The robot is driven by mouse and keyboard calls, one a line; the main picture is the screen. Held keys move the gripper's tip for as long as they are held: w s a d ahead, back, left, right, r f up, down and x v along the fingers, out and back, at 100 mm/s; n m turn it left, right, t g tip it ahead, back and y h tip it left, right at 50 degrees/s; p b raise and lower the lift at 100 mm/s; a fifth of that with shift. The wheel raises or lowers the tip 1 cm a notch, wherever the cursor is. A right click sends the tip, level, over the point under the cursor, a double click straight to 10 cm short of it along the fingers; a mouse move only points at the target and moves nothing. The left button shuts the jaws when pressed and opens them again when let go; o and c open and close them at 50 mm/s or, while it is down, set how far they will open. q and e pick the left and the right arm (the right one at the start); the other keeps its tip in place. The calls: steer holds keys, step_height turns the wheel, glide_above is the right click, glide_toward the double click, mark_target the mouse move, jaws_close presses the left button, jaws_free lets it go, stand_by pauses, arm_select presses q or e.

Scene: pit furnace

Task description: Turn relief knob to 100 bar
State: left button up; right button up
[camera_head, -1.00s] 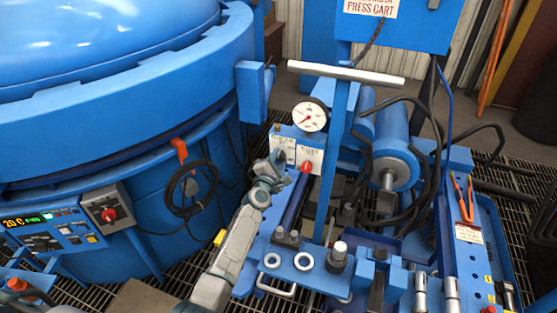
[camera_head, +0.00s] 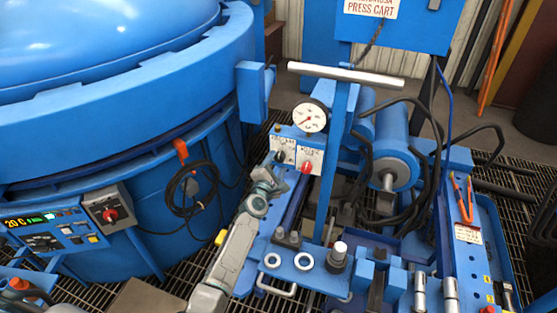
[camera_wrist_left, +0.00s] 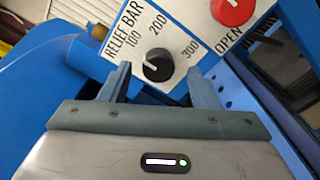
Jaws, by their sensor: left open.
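The relief knob (camera_wrist_left: 158,68) is a round black knob on a white plate (camera_wrist_left: 170,25) marked RELIEF BAR, 100, 200 and 300. Its white pointer mark points left, just below the 100 label. My left gripper (camera_wrist_left: 158,72) is open, with one finger on each side of the knob; a gap shows on both sides. In the head view my left gripper (camera_head: 274,160) is at the left part of the press cart's panel and partly covers the knob. My right gripper is not in view.
A red knob (camera_head: 306,167) marked OPEN sits to the right on the same panel. A pressure gauge (camera_head: 310,117) stands above the panel. A crossbar (camera_head: 345,74) and black hoses (camera_head: 385,218) are to the right, the big blue furnace (camera_head: 130,100) to the left.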

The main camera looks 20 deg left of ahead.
arm_select(q)
steer(key=s+p, duration=0.1)
steer(key=s, duration=0.7)
steer(key=shift+s+a, duration=0.15)
steer(key=shift+s, duration=0.1)
